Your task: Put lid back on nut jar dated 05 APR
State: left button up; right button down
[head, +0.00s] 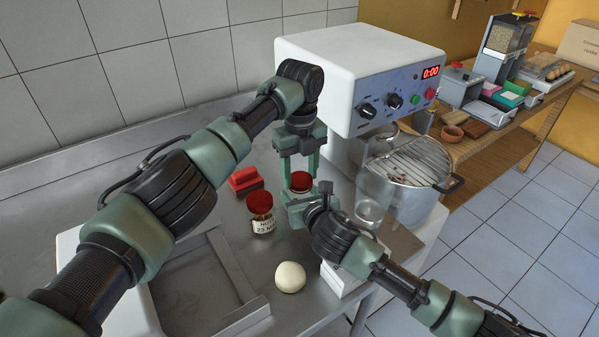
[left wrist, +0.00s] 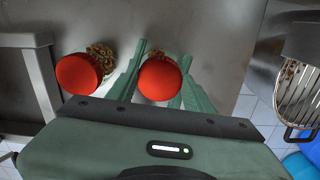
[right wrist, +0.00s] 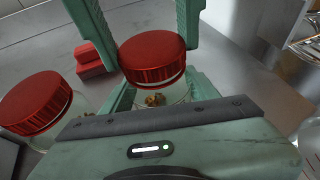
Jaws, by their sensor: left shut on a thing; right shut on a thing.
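My left gripper (head: 300,172) points down and is shut on a red lid (head: 300,182); the lid also shows between its fingers in the left wrist view (left wrist: 160,78). The lid is at the mouth of a glass nut jar (right wrist: 160,96); I cannot tell whether it is fully seated. My right gripper (head: 299,203) is shut around this jar, below the lid. Its fingers hide most of the glass, and no date on it can be read. A second nut jar (head: 263,222), with a red lid on and a label that seems to read 23 MAR, stands to the left.
A dough ball (head: 290,277) lies in front on the steel table. A red object (head: 243,181) is behind the second jar. A metal frame (head: 238,262) stands at left. A clear glass vessel (head: 370,205) and the mixer (head: 362,75) with its bowl (head: 408,195) are close on the right.

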pick_arm(q)
jog(key=m, duration=0.4)
jog(key=shift+m, duration=0.4)
jog(key=m, duration=0.4)
jog(key=shift+d+m, duration=0.1)
jog(key=shift+m, duration=0.2)
jog(key=o, duration=1.3)
jog(key=shift+r, duration=2.3)
jog(key=shift+c, duration=0.4)
